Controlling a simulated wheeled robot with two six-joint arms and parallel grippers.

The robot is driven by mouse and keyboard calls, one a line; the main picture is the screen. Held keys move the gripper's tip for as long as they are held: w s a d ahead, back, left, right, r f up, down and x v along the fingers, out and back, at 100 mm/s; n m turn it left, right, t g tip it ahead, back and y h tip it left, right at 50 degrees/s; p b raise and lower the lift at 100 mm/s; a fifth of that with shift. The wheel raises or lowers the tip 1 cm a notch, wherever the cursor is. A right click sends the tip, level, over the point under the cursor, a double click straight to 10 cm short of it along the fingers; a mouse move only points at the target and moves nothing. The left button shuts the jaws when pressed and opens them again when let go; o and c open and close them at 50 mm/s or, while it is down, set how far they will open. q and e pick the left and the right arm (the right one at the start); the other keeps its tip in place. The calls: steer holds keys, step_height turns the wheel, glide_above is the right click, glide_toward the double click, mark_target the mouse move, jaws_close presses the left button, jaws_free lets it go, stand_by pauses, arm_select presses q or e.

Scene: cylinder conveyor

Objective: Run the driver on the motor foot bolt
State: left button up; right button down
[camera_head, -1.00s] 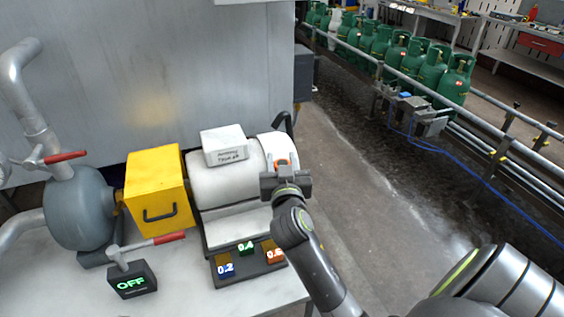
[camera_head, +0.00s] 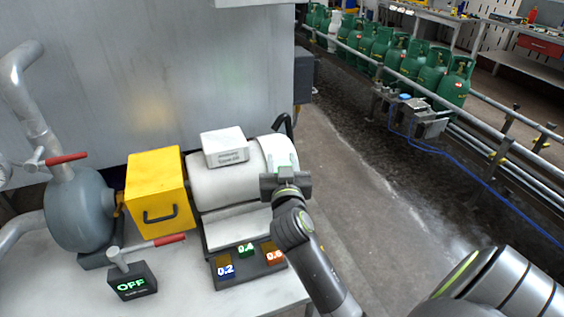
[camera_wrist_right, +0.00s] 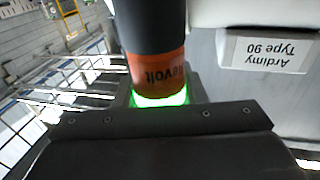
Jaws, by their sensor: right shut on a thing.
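The motor (camera_head: 215,187) is a pale cylinder with a white labelled box on top, standing on the left table in the head view. My right gripper (camera_head: 286,187) is at the motor's right end and shut on the driver. In the right wrist view the driver (camera_wrist_right: 157,72) has a dark body, an orange band reading "Revolt" and a glowing green ring just above the gripper's edge (camera_wrist_right: 150,118). In the head view the gripper hides most of the driver. The foot bolt and the driver's tip are hidden. My left gripper is not in view.
A yellow box with a handle (camera_head: 158,190) and a grey pump (camera_head: 80,208) stand left of the motor. In front are a block reading "OFF" (camera_head: 132,284) and a tray of numbered blocks (camera_head: 246,262). Green gas cylinders (camera_head: 433,70) line a conveyor at the upper right.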

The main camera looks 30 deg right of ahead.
steer(key=shift+w+d+r+p, duration=0.1)
steer(key=shift+r+p, duration=0.3)
steer(key=shift+p, duration=0.25)
steer(key=shift+r+p, duration=0.7)
steer(key=shift+r, duration=0.4)
